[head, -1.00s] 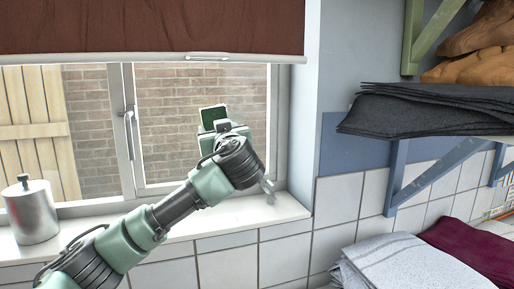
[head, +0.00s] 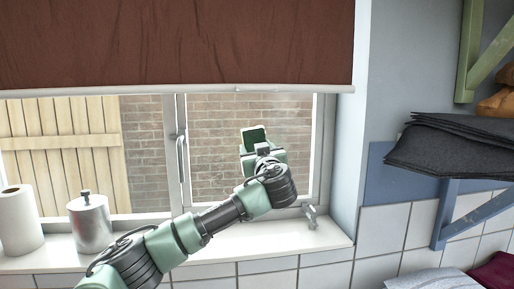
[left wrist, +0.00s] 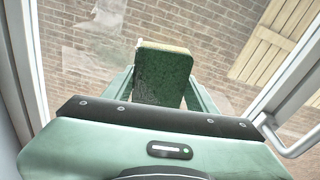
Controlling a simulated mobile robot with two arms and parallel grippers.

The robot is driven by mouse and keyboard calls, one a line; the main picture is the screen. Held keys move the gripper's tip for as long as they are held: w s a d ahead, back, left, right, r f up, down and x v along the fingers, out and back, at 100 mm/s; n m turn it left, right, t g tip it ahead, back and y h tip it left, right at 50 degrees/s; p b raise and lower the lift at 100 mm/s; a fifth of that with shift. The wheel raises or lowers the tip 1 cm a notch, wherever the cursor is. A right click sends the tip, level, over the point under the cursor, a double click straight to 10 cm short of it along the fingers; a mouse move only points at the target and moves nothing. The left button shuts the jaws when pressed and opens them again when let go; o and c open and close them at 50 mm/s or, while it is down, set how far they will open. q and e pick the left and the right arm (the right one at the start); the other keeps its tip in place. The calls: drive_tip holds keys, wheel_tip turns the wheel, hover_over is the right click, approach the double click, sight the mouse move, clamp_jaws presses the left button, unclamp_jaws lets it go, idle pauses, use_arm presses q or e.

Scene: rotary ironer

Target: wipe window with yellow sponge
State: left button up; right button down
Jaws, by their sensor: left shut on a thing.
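The sponge (left wrist: 165,72) is held upright in my left gripper (left wrist: 163,88). Its dark green face shows, with a thin pale yellowish edge along the top. In the head view the sponge (head: 254,134) and the left gripper (head: 262,152) are in front of the right window pane (head: 215,118). The gripper is shut on the sponge. In the left wrist view the window glass (left wrist: 75,65) shows pale smudges left of the sponge. I cannot tell whether the sponge touches the glass. My right gripper is in neither view.
A metal canister (head: 91,225) and a paper roll (head: 20,222) stand on the sill (head: 270,238) at left. A window handle (head: 181,155) sits on the middle frame. A brown blind (head: 180,45) hangs above. A shelf with dark cloths (head: 450,150) juts out at right.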

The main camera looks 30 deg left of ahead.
use_arm(q)
drive_tip(key=shift+x, duration=1)
idle(0.5)
